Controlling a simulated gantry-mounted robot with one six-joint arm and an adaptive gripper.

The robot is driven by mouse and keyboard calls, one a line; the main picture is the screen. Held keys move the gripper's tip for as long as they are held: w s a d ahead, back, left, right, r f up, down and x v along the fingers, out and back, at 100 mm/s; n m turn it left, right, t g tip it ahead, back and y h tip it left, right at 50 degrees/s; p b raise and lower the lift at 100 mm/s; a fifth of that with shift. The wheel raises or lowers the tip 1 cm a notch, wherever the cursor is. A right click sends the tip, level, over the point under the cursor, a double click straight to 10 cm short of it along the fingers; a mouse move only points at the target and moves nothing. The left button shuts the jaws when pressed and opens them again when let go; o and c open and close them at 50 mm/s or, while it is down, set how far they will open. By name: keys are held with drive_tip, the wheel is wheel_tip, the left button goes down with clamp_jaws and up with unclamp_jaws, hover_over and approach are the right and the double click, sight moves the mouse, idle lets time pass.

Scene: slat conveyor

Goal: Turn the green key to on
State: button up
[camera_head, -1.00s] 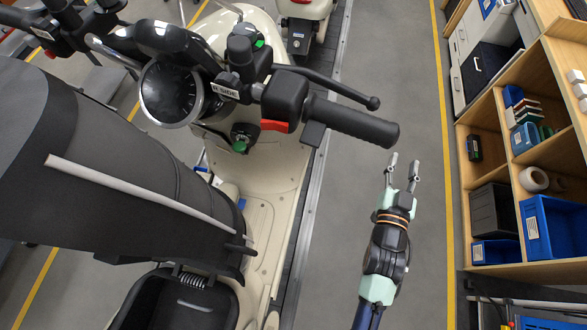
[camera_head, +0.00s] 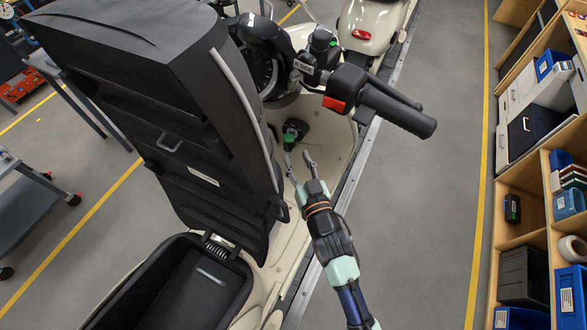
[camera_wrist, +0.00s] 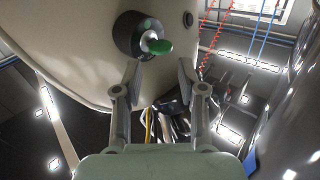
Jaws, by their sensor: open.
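The green key (camera_head: 289,139) sits in a dark round ignition lock (camera_head: 297,128) on the scooter's cream front panel, below the handlebar. In the wrist view the green key head (camera_wrist: 160,47) stands out from the lock barrel (camera_wrist: 128,36), just above and between my fingertips. My gripper (camera_head: 299,160) is open and empty, close in front of and below the key in the head view. In the wrist view my gripper (camera_wrist: 159,75) shows its two fingers apart, with no visible contact with the key. I cannot tell the key's marked position.
The raised black seat (camera_head: 165,100) stands left of my gripper, over the open storage bin (camera_head: 190,285). The handlebar grip (camera_head: 400,112) hangs above right. Free floor lies to the right, before the shelves (camera_head: 510,185).

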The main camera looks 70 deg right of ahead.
sight(289, 142)
drive_tip(key=x, duration=0.6)
drive_tip(key=c, duration=0.6)
drive_tip(key=shift+f+b, duration=0.2)
drive_tip(key=shift+b, duration=0.75)
drive_tip(key=m+h+b, duration=0.1)
drive_tip(key=b, duration=0.5)
drive_tip(key=shift+a+f+m+t, duration=0.1)
drive_tip(key=shift+f+m+t, duration=0.05)
drive_tip(key=shift+m+t, duration=0.25)
drive_tip(key=shift+h+b, duration=0.4)
drive_tip(key=shift+b, duration=0.7)
drive_tip(key=shift+m, duration=0.3)
